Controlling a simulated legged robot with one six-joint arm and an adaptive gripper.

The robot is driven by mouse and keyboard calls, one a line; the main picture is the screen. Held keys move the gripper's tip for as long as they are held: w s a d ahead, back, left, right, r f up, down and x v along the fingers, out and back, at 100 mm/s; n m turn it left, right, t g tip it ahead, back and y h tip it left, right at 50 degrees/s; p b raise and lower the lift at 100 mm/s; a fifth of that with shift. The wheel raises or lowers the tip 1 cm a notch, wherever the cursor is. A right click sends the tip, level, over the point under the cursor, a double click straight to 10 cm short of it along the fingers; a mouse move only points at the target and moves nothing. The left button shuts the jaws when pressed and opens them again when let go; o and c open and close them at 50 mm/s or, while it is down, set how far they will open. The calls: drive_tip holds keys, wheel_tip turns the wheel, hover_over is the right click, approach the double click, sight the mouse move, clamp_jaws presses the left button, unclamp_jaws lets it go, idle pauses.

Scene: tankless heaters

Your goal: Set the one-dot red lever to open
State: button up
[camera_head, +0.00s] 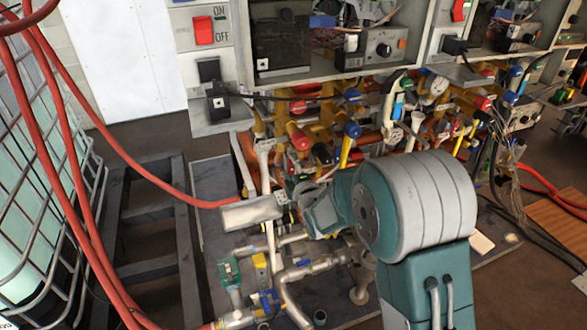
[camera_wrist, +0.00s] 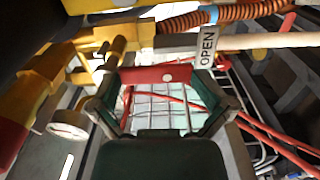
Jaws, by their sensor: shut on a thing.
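The red lever (camera_wrist: 146,76) with one white dot lies across the top of my gripper in the wrist view. My gripper (camera_wrist: 160,84) has one finger on each side, and the lever sits between the fingertips, held by them. A white tag reading OPEN (camera_wrist: 207,47) hangs on a pale pipe just right of and above the lever. In the head view my teal and grey arm covers much of the valve area. I cannot pick out the lever or the fingertips there.
Yellow fittings and a round gauge (camera_wrist: 68,125) are close on the left in the wrist view. In the head view a dense pipe cluster (camera_head: 300,140) fills the middle, with red hoses (camera_head: 62,190) and a caged tank (camera_head: 30,170) at left.

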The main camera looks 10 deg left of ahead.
drive_tip(key=shift+w+r, duration=0.15)
drive_tip(key=shift+w, duration=0.1)
drive_tip(key=o, duration=0.9)
drive_tip(key=shift+s+d+f, duration=0.1)
drive_tip(key=shift+s+f, duration=0.1)
drive_tip(key=shift+s, duration=0.25)
drive_tip(key=d+v, duration=0.1)
drive_tip(key=v, duration=1)
drive_tip(key=s+d+r+m+g+h, duration=0.2)
drive_tip(key=d+r+m+h, duration=0.1)
drive_tip(key=d+m, duration=0.3)
drive_tip(key=s+d+r+m+g+h, duration=0.1)
drive_tip(key=s+d+r+m+h, duration=0.25)
drive_tip(key=d+m, duration=0.3)
drive_tip(key=s+d+r+m+g+h, duration=0.1)
drive_tip(key=s+d+m+g, duration=0.1)
drive_tip(key=s, duration=0.4)
drive_tip(key=s+d+r+m+g, duration=0.1)
drive_tip(key=s+d+m+g, duration=0.1)
drive_tip(key=s+m, duration=0.3)
drive_tip(key=s+d+r+m+g+h, duration=0.1)
drive_tip(key=s+d+m, duration=0.3)
drive_tip(key=s, duration=0.4)
drive_tip(key=shift+d+g+h, duration=0.35)
drive_tip(key=shift+g, duration=0.45)
